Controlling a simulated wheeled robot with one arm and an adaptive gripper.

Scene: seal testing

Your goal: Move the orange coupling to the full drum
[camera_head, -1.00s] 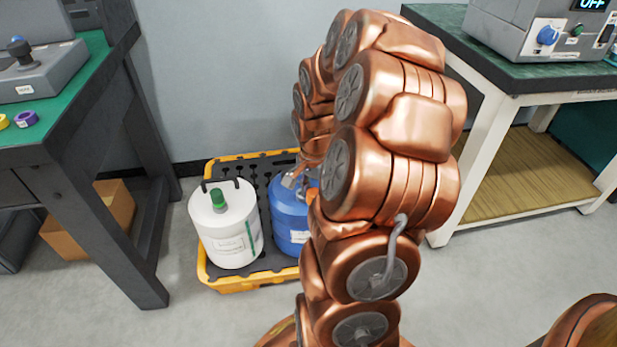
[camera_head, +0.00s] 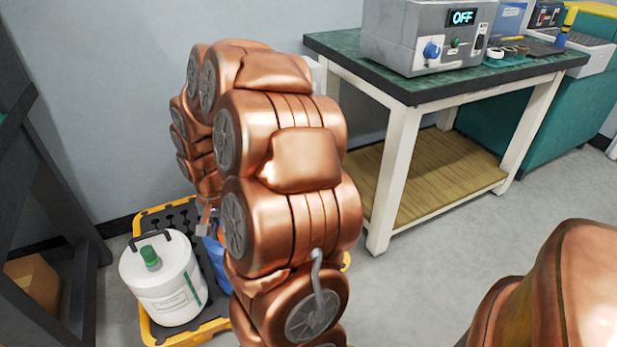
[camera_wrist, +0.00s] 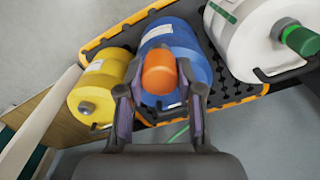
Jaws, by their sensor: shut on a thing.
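In the wrist view, my gripper (camera_wrist: 161,92) is shut on the orange coupling (camera_wrist: 160,72), with a finger on either side of it. The coupling is in front of the top of the blue drum (camera_wrist: 190,50); I cannot tell whether it touches the drum. A yellow drum (camera_wrist: 105,72) with a grey cap stands to the left. A white drum (camera_wrist: 250,32) with a green cap lies to the right in this view. Fill levels cannot be seen.
The drums stand on a black and yellow spill pallet (camera_head: 146,325). A green-topped bench (camera_head: 405,90) with a grey instrument reading OFF (camera_head: 425,38) stands at right. A dark table frame (camera_head: 50,170) is at left. Grey floor (camera_head: 400,290) is open in front of the bench.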

